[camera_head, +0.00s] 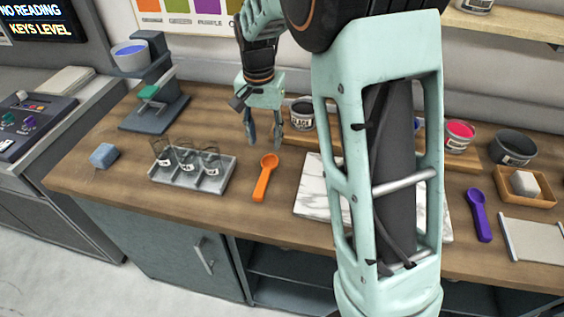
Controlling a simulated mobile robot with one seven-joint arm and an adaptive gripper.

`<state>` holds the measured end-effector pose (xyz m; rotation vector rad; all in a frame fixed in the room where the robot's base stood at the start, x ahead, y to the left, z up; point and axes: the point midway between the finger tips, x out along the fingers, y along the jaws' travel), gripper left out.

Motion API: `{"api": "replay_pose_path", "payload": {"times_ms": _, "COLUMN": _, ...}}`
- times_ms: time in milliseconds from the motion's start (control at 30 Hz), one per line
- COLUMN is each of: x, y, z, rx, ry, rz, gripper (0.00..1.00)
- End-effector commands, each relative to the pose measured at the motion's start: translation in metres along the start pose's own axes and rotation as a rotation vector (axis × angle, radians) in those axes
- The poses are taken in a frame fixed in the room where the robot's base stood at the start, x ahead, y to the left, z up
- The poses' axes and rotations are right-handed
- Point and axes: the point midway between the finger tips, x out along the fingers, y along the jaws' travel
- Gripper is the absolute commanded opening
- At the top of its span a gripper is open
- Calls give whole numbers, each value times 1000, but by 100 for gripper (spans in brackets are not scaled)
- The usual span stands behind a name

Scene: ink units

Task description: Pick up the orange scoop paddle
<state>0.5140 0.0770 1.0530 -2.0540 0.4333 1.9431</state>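The orange scoop paddle (265,178) lies flat on the wooden counter. Its round bowl end points away from me and its handle points toward the counter's front edge. My gripper (264,136) hangs above the counter, behind and slightly left of the paddle's bowl. Its two dark fingers point down and are spread apart with nothing visible between them. The gripper appears apart from the paddle.
A grey tray with clear cups (207,188) stands left of the paddle. A white marble slab (314,197) lies to its right, partly hidden by my arm. Ink tubs stand behind. A purple scoop (479,215) lies far right. The counter (250,218) is clear in front.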

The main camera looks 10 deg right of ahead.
Motion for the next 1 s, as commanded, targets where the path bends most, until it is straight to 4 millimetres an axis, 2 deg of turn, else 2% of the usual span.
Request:
{"api": "replay_pose_path", "payload": {"times_ms": 100, "x": 12, "y": -2, "z": 15, "rx": -20, "ry": -51, "rz": -2, "gripper": 38}}
{"api": "replay_pose_path", "payload": {"times_ms": 200, "x": 25, "y": -3, "z": 20, "rx": -27, "ry": -64, "rz": -2, "gripper": 38}}
{"api": "replay_pose_path", "payload": {"times_ms": 400, "x": 56, "y": -2, "z": 22, "rx": -26, "ry": -63, "rz": -1, "gripper": 38}}
{"api": "replay_pose_path", "payload": {"times_ms": 667, "x": 76, "y": -3, "z": 22, "rx": -25, "ry": -61, "rz": -2, "gripper": 38}}
{"api": "replay_pose_path", "payload": {"times_ms": 900, "x": 111, "y": -5, "z": 24, "rx": -24, "ry": -61, "rz": -2, "gripper": 38}}
{"api": "replay_pose_path", "payload": {"times_ms": 1000, "x": 117, "y": -6, "z": 24, "rx": -24, "ry": -58, "rz": -3, "gripper": 38}}
